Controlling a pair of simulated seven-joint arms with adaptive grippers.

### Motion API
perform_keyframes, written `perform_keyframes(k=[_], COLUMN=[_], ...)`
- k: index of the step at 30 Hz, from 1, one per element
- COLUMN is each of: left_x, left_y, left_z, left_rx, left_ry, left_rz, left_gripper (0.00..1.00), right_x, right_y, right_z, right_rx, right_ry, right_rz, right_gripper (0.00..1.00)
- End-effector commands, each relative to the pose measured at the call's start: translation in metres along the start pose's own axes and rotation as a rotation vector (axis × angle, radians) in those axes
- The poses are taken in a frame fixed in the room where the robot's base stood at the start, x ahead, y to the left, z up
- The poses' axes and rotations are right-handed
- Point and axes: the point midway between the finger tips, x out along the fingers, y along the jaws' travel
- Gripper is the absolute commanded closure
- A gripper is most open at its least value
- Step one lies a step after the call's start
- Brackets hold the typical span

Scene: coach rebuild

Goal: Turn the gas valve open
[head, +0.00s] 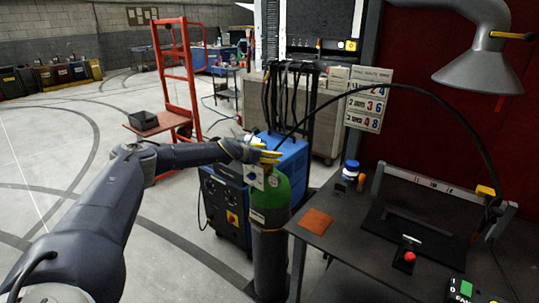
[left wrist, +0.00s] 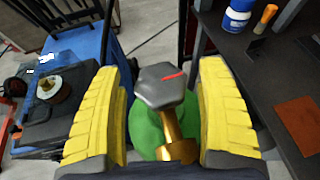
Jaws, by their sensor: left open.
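The gas valve is a grey, many-sided knob (left wrist: 163,86) with a red mark on top. It sits on a brass stem (left wrist: 172,135) above the green shoulder of the gas cylinder (left wrist: 146,132). In the head view the cylinder (head: 270,195) stands upright, green on top and dark below, and my gripper hides its knob. My left gripper (head: 270,157) is at the top of the cylinder. In the left wrist view its yellow ribbed fingers (left wrist: 160,72) are open, one on each side of the knob, with gaps between. My right gripper is not in view.
A blue machine (head: 228,200) stands just left of the cylinder. A dark workbench (head: 345,240) is close on the right, with an orange-brown pad (head: 315,220) and a blue-and-white container (head: 350,170). A red hand truck (head: 174,80) stands behind. Open floor lies at left.

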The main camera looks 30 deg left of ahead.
Motion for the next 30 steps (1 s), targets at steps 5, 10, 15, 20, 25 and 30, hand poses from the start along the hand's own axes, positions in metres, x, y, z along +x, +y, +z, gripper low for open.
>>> perform_keyframes(k=[5,10,15,20,25,30], left_x=[0.0,-0.0001,-0.0001,-0.0001,-0.0002,-0.0001], left_y=[-0.0002,-0.0002,-0.0001,-0.0001,-0.0007,-0.0018], left_z=[0.0001,0.0001,0.0003,0.0004,0.0011,0.0023], left_rx=[0.0,0.0,0.0,0.0,-0.005,-0.026], left_ry=[0.0,0.0,0.0,0.0,-0.001,-0.002], left_rz=[0.0,0.0,0.0,0.001,0.016,0.066], left_gripper=[0.32,0.51,0.71,0.8,0.8,0.8], right_x=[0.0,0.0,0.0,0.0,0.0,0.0], right_y=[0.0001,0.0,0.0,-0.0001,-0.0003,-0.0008], right_z=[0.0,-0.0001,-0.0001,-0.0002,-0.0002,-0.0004], right_rx=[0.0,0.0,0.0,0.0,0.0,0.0], right_ry=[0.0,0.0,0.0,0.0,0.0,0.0], right_rz=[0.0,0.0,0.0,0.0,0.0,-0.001], right_gripper=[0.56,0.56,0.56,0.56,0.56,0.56])
